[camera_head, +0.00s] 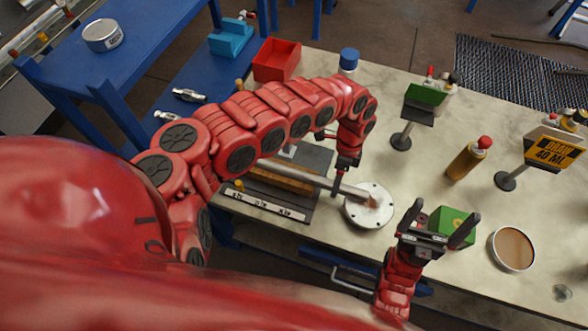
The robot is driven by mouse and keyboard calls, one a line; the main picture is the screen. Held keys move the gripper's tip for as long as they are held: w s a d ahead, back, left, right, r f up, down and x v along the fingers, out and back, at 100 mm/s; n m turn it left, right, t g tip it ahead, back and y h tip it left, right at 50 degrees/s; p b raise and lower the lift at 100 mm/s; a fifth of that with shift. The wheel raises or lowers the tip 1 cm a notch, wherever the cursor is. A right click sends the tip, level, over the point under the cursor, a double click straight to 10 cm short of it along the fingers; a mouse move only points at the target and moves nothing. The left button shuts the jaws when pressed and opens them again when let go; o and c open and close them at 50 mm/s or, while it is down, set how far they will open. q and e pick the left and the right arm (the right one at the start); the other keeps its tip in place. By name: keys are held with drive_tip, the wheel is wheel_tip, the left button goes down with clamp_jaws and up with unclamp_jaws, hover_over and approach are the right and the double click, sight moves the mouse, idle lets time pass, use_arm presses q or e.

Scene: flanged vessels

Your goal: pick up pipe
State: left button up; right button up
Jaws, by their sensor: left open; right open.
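The grey metal pipe (312,178) lies across the dark fixture (270,200) on the light table, running from left to right. Its right end is over a round pale flange disc (379,212) with bolt holes and a brownish mark. My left gripper (337,188) points down at the pipe near the disc and is open. Whether its fingers straddle or touch the pipe is unclear. My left arm hides part of the fixture and pipe. My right gripper (437,228) is open and empty, with its fingers spread near the table's front edge, right of the disc.
A green box (453,222) is just behind my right gripper. A round brown-filled dish (513,248), a yellow bottle with red cap (467,160) and two signs on stands (424,95) (549,152) are to the right. A red bin (277,60) and blue-capped jar (348,60) stand behind.

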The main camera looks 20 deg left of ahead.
use_arm(q)
drive_tip(key=shift+f, duration=0.45)
clamp_jaws()
idle(1.1)
